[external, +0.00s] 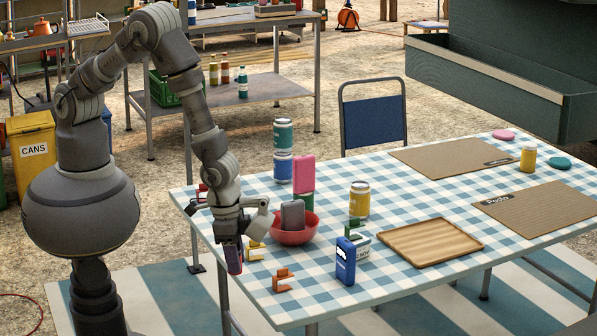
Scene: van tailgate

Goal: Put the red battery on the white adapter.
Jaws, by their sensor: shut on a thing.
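My gripper (235,240) points down at the near left edge of the checked table (318,306). It is shut on a small upright block with dark faces and a red edge, which looks like the red battery (234,260). The block hangs by the table's edge; the view does not show whether it touches anything. I cannot clearly make out a white adapter. A small white piece with dark lettering (364,252) shows behind a blue box (345,262) and may be it, partly hidden.
A red bowl (292,238) holding a grey block stands right of my gripper. An orange bracket (283,281), a yellow bracket (256,251) and a green bracket (354,231) stand nearby. Cans and a pink block (304,174) stand behind. A wooden tray (430,262) lies to the right.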

